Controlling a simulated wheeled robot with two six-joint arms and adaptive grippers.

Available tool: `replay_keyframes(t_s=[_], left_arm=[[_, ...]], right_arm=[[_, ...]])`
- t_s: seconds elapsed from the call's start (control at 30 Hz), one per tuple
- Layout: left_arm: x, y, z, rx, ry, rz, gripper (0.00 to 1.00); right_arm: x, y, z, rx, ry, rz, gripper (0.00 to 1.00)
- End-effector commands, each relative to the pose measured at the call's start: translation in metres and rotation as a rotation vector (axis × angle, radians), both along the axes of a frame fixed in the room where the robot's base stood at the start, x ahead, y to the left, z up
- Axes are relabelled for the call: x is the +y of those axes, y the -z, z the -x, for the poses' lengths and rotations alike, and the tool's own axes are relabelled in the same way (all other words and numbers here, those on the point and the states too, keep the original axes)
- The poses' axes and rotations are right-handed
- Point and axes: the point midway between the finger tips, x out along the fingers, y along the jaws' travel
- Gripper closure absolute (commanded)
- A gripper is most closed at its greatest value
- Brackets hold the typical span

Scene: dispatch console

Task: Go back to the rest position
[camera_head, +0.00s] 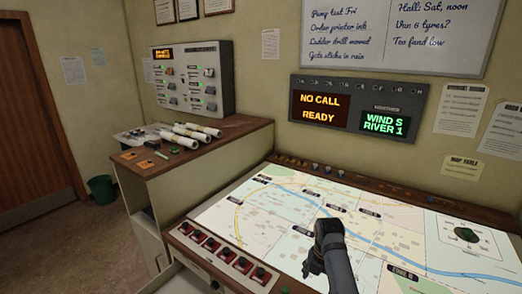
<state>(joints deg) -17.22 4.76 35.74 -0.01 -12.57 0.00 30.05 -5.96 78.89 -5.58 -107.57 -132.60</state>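One dark grey arm of mine comes in from the bottom, right of centre, over the near edge of the lit map table (215,213). It ends in a rounded joint, and a narrow dark part, which seems to be my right gripper (309,268), points down from it. Its fingers are too dark and small to show whether they are open or shut. I see nothing held there. My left gripper is not in the view.
A row of red buttons (213,246) lines the map table's near left edge. A round dial (466,235) is at its right. A side counter (220,135) bears rolled papers (190,137) and a switch panel (193,77). The wall display (356,105) reads NO CALL READY. A green bin (101,189) stands on the floor.

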Motion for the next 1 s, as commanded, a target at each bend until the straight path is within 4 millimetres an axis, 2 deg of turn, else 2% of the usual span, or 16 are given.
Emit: replay_keyframes(t_s=[0.03,0.13,0.37,0.47,0.57,0.7,1.0], left_arm=[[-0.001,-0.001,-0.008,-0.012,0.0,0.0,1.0],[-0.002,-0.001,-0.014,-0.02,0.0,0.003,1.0],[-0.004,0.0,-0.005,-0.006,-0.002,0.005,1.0],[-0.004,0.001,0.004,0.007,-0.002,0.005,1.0],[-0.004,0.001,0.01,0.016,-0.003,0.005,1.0],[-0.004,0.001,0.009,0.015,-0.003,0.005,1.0],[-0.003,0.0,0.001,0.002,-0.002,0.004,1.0]], right_arm=[[-0.004,0.006,0.006,-0.004,0.051,0.001,0.25],[-0.011,0.016,0.017,-0.019,0.182,-0.001,0.25],[-0.031,0.041,0.058,-0.075,0.594,-0.015,0.25],[-0.043,0.051,0.086,-0.111,0.836,-0.03,0.25],[-0.054,0.057,0.121,-0.156,1.132,-0.061,0.25],[-0.063,0.053,0.163,-0.21,1.487,-0.125,0.25],[-0.066,0.033,0.218,-0.253,1.951,-0.257,0.25]])
